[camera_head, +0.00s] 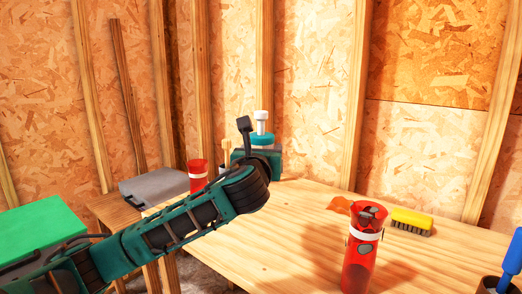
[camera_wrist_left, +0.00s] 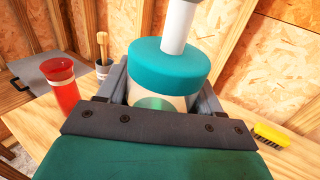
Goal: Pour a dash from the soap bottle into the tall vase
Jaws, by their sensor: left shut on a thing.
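The soap bottle has a teal collar (camera_head: 258,140) and a white top (camera_head: 261,115). My left gripper (camera_head: 262,158) is shut on it and holds it roughly upright at the far part of the table. In the left wrist view the soap bottle (camera_wrist_left: 168,75) stands between the two fingers, with a pale see-through body below the collar. A tall red see-through vessel with a pale band, which looks like the tall vase (camera_head: 358,265), stands upright at the front of the table, apart from the bottle and to its right. My right gripper is not in view.
Another red vessel with a pale band (camera_head: 197,180) stands left of the gripper, near a cup with a wooden-handled tool (camera_wrist_left: 104,68). A yellow brush (camera_head: 411,220) and an orange item (camera_head: 340,206) lie behind the vase. A blue-handled tool (camera_head: 512,258) stands at the right edge.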

